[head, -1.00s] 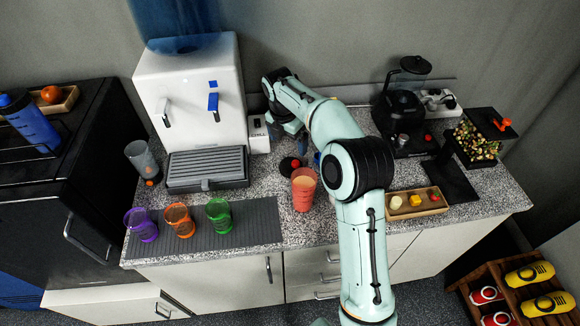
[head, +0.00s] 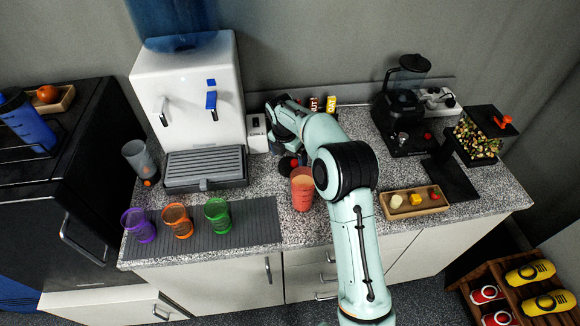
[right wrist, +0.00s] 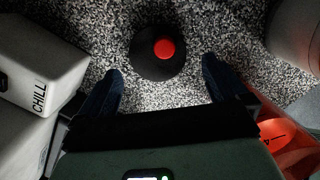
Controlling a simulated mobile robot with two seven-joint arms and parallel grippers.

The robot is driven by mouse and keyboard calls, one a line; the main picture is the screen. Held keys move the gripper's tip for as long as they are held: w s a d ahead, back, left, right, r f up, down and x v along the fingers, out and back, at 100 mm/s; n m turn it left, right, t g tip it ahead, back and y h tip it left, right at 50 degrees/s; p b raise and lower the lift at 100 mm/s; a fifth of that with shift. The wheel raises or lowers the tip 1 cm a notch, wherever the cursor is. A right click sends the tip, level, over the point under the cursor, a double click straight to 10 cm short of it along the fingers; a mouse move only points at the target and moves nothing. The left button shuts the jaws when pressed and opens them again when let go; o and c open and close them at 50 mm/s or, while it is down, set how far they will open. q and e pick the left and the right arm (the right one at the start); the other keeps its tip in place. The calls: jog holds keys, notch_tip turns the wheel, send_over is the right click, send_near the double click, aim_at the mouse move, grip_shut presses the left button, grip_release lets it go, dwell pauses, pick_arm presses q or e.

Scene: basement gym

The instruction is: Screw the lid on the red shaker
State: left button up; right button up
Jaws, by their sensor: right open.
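The red shaker (head: 303,192) stands upright and open-topped near the counter's front edge, its right side close to my right arm. Part of it shows at the lower right of the right wrist view (right wrist: 288,142). The lid (head: 288,164), a black disc with a red knob, lies on the counter behind the shaker. In the right wrist view the lid (right wrist: 147,65) is just beyond my open right gripper (right wrist: 162,78), roughly centred between the fingertips and not held. In the head view my arm partly hides the gripper. My left gripper is not in view.
Purple (head: 139,226), orange (head: 178,221) and green (head: 218,216) cups stand on a grey mat at the left. A white dispenser (head: 190,100) stands behind. A wooden tray (head: 416,211) with food pieces and a black blender (head: 404,110) are at the right.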

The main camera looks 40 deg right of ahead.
jog(key=f, duration=0.4)
jog(key=shift+w+d+f, duration=0.15)
jog(key=shift+w+d, duration=0.15)
jog(key=shift+w, duration=0.05)
jog(key=c, duration=0.9)
notch_tip(320, 180, up, 15)
jog(key=p, duration=0.2)
notch_tip(320, 180, up, 5)
send_over(290, 165)
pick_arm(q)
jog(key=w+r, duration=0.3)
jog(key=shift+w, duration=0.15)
pick_arm(e)
jog(key=shift+a, duration=0.15)
